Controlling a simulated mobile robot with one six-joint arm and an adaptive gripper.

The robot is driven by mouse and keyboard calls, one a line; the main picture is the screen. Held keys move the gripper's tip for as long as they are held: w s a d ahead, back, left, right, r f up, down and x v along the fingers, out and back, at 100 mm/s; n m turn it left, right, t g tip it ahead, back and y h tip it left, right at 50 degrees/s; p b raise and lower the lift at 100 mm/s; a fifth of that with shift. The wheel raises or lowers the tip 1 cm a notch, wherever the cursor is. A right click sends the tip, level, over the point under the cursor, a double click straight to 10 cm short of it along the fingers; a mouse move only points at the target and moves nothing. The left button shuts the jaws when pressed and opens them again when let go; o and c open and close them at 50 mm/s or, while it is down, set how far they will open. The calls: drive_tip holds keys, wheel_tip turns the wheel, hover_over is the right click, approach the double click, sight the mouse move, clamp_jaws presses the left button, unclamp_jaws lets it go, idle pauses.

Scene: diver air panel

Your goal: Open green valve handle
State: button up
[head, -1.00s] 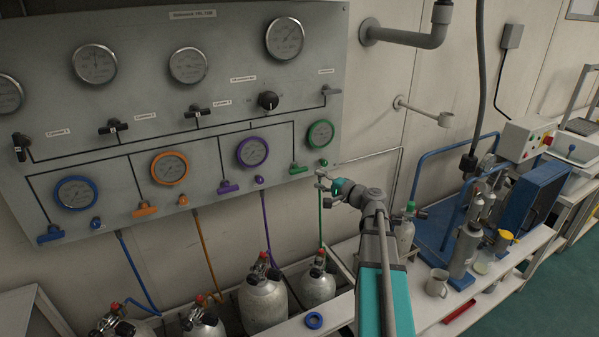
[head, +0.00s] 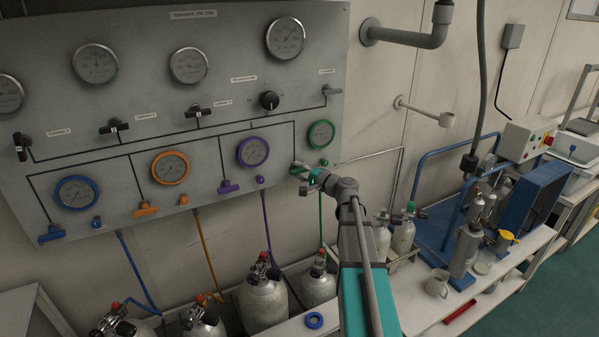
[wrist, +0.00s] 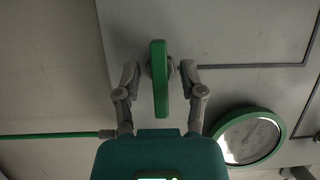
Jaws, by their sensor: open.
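The green valve handle (wrist: 160,80) shows in the wrist view as a long bar on the grey panel. It lies between the two fingers of my gripper (wrist: 160,75), which is open, with a gap on each side of the bar. In the head view my gripper (head: 299,169) is at the panel over the place of the green handle, mostly hiding it. The green-rimmed gauge (head: 321,134) is just above and to the right; it also shows in the wrist view (wrist: 250,137).
Purple (head: 229,187), orange (head: 146,210) and blue (head: 51,234) handles sit to the left on the panel (head: 130,90). A small green knob (head: 324,162) is right of my gripper. Gas cylinders (head: 263,300) stand below.

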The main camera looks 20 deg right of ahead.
drive_tip(key=shift+c, duration=0.2)
clamp_jaws()
